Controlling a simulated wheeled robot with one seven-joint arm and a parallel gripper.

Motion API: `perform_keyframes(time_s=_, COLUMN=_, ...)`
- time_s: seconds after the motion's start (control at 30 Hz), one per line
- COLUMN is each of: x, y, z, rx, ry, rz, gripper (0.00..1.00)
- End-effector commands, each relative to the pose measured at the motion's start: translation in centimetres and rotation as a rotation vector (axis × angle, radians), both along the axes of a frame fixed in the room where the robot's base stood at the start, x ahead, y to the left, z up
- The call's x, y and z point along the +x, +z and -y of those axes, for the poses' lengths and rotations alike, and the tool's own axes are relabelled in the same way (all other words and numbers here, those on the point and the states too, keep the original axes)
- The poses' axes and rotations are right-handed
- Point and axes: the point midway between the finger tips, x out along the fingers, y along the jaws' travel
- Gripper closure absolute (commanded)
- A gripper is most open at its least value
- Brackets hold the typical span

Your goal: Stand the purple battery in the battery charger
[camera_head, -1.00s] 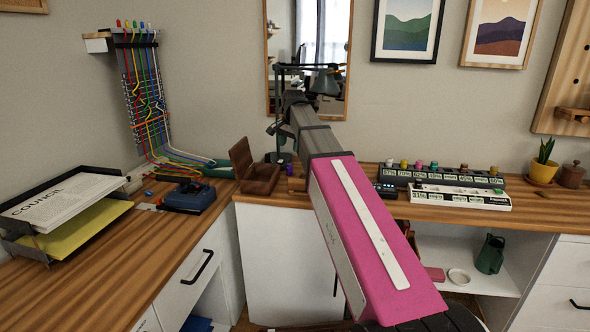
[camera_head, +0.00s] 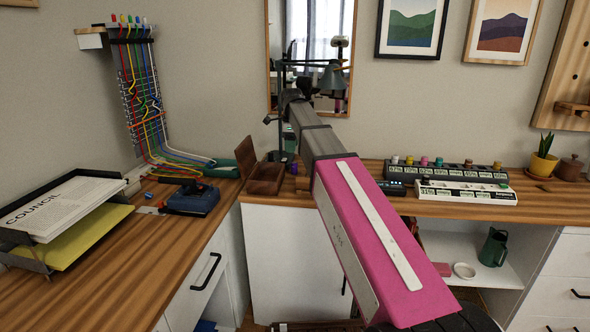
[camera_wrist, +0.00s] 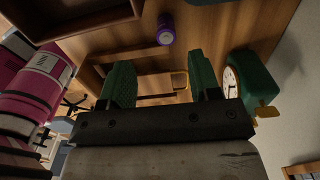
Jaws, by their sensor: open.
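The purple battery (camera_head: 291,165) stands on the desk beside the open wooden box, partly hidden by my arm in the head view. In the wrist view the purple battery (camera_wrist: 165,28) shows beyond the fingertips, with its pale end visible. My gripper (camera_wrist: 162,78) is open and empty, its two green-padded fingers apart; the battery is not between them. I cannot tell which is the charger.
The open wooden box (camera_head: 266,178) lies left of the battery; its edge shows in the wrist view (camera_wrist: 95,28). A green clock (camera_wrist: 250,85) is beside one finger. Paper trays (camera_head: 70,215) and a blue device (camera_head: 193,198) are at left.

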Motion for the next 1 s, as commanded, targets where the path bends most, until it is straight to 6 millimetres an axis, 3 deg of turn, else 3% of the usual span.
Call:
perform_keyframes(time_s=0.1, x=-0.1, y=-1.9, z=0.1, rx=0.000, ry=0.001, rz=-0.001, gripper=0.43)
perform_keyframes(time_s=0.47, x=0.2, y=-4.6, z=0.5, rx=0.000, ry=0.001, rz=0.000, gripper=0.43)
perform_keyframes(time_s=0.7, x=0.4, y=-7.8, z=1.1, rx=0.000, ry=0.002, rz=0.000, gripper=0.43)
perform_keyframes(time_s=1.0, x=0.5, y=-8.4, z=1.0, rx=0.001, ry=0.002, rz=0.002, gripper=0.43)
